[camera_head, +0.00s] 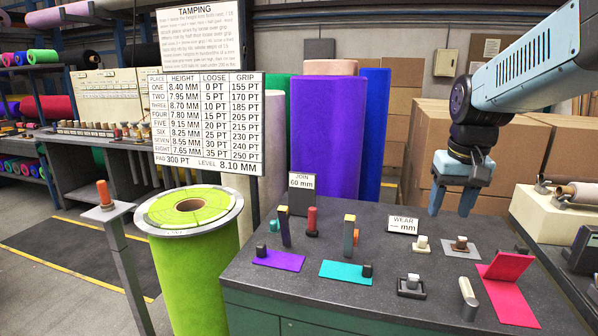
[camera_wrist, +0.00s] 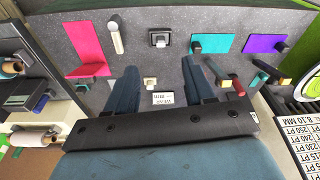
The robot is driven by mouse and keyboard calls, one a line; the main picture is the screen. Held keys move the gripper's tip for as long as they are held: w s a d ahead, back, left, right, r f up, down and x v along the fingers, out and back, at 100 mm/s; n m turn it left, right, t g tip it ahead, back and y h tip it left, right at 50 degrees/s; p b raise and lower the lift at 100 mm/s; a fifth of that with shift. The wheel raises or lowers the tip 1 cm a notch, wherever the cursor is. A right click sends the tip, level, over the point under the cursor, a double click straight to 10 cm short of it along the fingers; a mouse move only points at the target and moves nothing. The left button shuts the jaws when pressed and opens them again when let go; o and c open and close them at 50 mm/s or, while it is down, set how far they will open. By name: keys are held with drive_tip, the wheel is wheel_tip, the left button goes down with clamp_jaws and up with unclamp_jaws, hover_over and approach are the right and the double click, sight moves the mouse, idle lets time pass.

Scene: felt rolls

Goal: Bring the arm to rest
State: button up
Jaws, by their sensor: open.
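My gripper (camera_head: 452,199) hangs from my blue arm at the right in the head view, fingers pointing down above the back right of the dark worktable (camera_head: 345,262). Its two blue fingers are apart with nothing between them. In the wrist view my gripper (camera_wrist: 160,82) also shows open and empty, with the small white WEAR card (camera_wrist: 163,99) seen beyond it. The fingertips are clear of the tabletop objects.
The table holds purple felt (camera_head: 279,260), teal felt (camera_head: 346,272), pink felt (camera_head: 508,302) and several small tools. A green felt roll (camera_head: 195,270) stands left, beside a post with an orange-handled tool (camera_head: 104,194). Purple rolls (camera_head: 325,140) and cardboard boxes (camera_head: 520,150) stand behind.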

drive_tip(key=s+a+n+t, duration=0.1)
drive_tip(key=s+a+t, duration=0.2)
drive_tip(key=s+a, duration=0.3)
drive_tip(key=shift+s+a+r+t, duration=0.15)
drive_tip(key=shift+s+r+t, duration=0.25)
drive_tip(key=shift+s, duration=2)
